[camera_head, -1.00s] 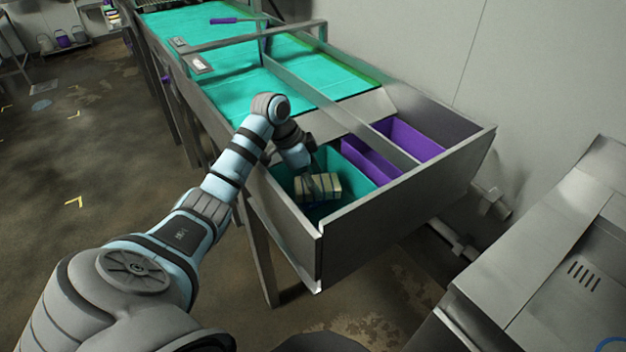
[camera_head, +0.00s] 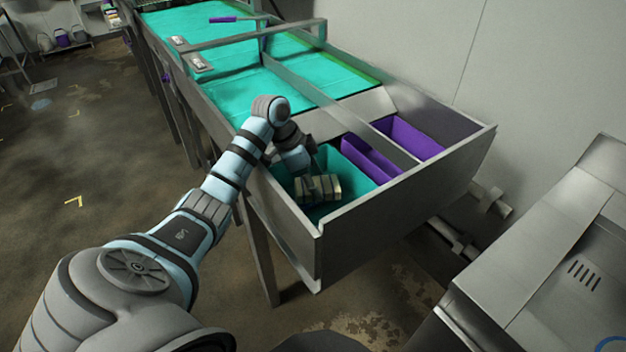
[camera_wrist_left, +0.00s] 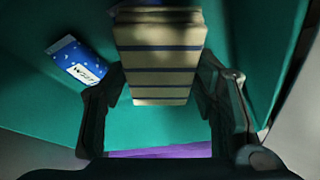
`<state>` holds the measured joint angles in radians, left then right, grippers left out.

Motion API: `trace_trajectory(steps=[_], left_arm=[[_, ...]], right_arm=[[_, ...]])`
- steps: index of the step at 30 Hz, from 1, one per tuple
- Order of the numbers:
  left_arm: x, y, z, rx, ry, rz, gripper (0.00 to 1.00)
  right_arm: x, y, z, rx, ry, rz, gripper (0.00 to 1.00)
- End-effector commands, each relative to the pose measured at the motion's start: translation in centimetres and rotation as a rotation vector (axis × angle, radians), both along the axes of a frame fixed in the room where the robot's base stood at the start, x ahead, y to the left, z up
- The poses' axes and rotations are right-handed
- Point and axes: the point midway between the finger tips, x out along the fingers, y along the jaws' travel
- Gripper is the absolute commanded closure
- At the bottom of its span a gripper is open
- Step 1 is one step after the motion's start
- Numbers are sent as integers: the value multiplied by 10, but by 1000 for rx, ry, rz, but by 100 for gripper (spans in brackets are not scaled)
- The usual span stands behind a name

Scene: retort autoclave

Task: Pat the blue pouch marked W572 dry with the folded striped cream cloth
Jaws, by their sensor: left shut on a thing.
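My left gripper (camera_head: 311,178) reaches down into the teal bin and is shut on the folded striped cream cloth (camera_head: 318,189). In the left wrist view the cloth (camera_wrist_left: 160,60) sits between the two fingers (camera_wrist_left: 158,100), cream with dark stripes. The blue pouch (camera_wrist_left: 74,62) lies on the teal surface to the left of the cloth in that view, apart from it. It has white spots and a white label on which W57 can be read; the last character is unclear. I cannot make out the pouch in the head view. My right gripper is not in view.
The teal bin (camera_head: 358,169) stands in the end of a metal trough (camera_head: 400,200) with raised walls. Two purple bins (camera_head: 413,139) stand beside it. A teal belt (camera_head: 300,75) with a metal divider runs behind. A metal housing (camera_head: 560,260) stands at the right.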

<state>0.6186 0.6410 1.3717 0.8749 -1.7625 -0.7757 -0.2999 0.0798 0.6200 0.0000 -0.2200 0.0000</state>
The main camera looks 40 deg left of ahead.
Motion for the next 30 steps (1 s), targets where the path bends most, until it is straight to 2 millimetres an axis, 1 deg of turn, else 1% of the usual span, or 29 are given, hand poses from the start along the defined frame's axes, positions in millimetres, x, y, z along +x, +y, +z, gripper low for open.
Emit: trace_trajectory(steps=[14,30], left_arm=[[0,0,-2,0,0,0,69],[0,0,-2,0,0,-1,69]], right_arm=[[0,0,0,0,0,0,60],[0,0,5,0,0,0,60]])
